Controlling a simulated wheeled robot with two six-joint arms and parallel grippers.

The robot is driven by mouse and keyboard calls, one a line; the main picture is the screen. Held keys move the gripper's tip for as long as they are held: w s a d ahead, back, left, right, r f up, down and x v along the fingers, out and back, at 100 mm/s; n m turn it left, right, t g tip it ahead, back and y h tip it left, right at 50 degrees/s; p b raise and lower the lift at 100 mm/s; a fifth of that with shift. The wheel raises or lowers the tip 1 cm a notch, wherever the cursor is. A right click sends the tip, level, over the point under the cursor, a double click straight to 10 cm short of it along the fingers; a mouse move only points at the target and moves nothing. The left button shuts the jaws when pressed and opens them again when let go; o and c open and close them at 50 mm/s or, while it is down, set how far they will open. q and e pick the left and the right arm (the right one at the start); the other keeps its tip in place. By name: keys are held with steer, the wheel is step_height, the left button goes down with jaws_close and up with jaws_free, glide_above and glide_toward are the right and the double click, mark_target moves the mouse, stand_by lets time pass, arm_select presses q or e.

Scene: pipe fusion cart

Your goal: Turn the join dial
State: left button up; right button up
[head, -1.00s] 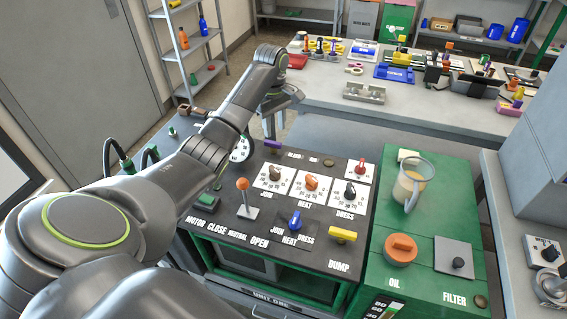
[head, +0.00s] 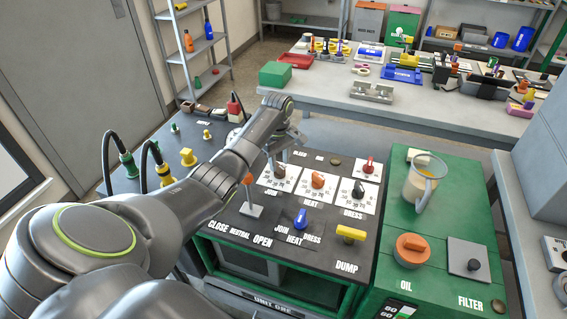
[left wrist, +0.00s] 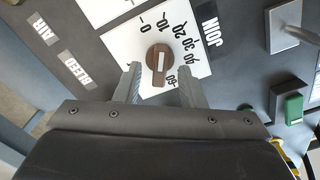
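The join dial (head: 279,172) is a brown knob with a light pointer line on a white numbered plate, at the left of a row of dials on the dark cart panel. In the left wrist view the same join dial (left wrist: 158,61) sits just beyond my fingertips, beside the JOIN label. My left gripper (left wrist: 160,82) is open, its two fingers apart on either side of the knob's lower end. I cannot tell whether they touch it. In the head view my left gripper (head: 276,157) is partly hidden by its own arm. My right gripper is out of view.
The orange heat dial (head: 318,180) and dark dress dial (head: 358,190) sit to the right, with a red knob (head: 368,165) behind. An orange-topped lever (head: 249,192), blue selector (head: 300,218) and yellow dump handle (head: 351,233) stand nearer. A jug (head: 420,183) stands on the green unit.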

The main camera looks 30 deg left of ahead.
arm_select(q)
steer(key=shift+f, duration=0.65)
jaws_close()
